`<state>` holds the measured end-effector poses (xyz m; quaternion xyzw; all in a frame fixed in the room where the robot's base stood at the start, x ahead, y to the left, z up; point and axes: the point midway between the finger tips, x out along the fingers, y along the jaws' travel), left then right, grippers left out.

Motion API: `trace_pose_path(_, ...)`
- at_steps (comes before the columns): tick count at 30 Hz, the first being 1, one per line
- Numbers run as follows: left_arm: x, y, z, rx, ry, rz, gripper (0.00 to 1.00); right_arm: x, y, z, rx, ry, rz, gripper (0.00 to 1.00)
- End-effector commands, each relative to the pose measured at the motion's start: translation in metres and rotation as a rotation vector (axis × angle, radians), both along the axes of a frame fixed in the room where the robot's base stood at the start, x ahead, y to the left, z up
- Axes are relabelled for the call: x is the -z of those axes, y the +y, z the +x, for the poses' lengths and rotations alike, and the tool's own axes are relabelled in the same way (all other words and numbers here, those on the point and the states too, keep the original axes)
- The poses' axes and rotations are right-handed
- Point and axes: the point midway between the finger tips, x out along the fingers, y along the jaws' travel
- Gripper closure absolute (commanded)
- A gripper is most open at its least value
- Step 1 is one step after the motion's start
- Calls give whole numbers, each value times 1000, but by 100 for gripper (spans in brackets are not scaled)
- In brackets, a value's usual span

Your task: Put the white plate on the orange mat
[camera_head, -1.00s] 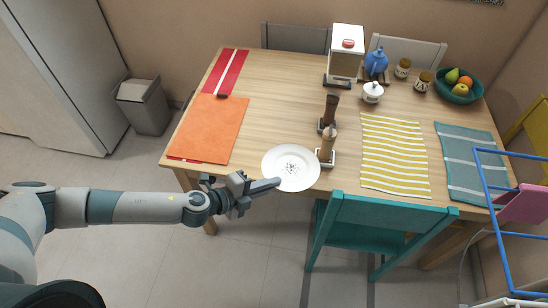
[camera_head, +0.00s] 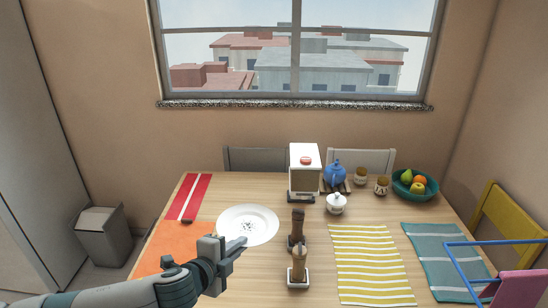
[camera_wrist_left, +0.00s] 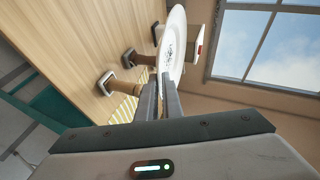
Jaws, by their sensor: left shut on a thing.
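The white plate (camera_head: 247,222) has small dark marks at its centre. My left gripper (camera_head: 240,243) is shut on the plate's near rim. In the left wrist view the plate (camera_wrist_left: 177,45) shows almost edge-on, gripped between the fingers (camera_wrist_left: 158,92) and held clear of the wooden tabletop. The orange mat (camera_head: 176,240) lies on the table's left side, left of the plate and partly behind my left wrist in the head view. My right gripper is not in view.
Two wooden mills (camera_head: 297,225) (camera_head: 299,262) stand right of the plate. A white dispenser (camera_head: 304,172), a white sugar pot (camera_head: 336,204) and a blue teapot (camera_head: 334,172) stand farther back. A red runner (camera_head: 190,196) lies behind the orange mat. A yellow striped mat (camera_head: 372,262) lies right.

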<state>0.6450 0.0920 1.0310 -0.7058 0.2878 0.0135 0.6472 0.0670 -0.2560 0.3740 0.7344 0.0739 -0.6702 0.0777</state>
Motion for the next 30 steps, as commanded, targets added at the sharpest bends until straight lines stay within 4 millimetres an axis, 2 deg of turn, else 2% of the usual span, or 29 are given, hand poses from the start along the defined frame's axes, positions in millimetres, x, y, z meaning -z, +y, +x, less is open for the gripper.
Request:
trace_pose_path(3,-37,11,16,-103,-6,-8,100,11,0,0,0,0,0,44)
trace_pose_path(7,-72,30,26,-211,-4,-9,100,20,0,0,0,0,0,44)
trace_pose_path(11,-103,52,25,-308,-4,-10,100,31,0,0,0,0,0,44)
trace_pose_path(15,-128,76,13,-385,-3,-9,100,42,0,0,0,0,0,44)
trace_pose_path(21,-147,102,-11,-430,-2,-4,100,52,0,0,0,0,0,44)
trace_pose_path(30,-153,112,-23,-437,-2,-1,100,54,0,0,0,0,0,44)
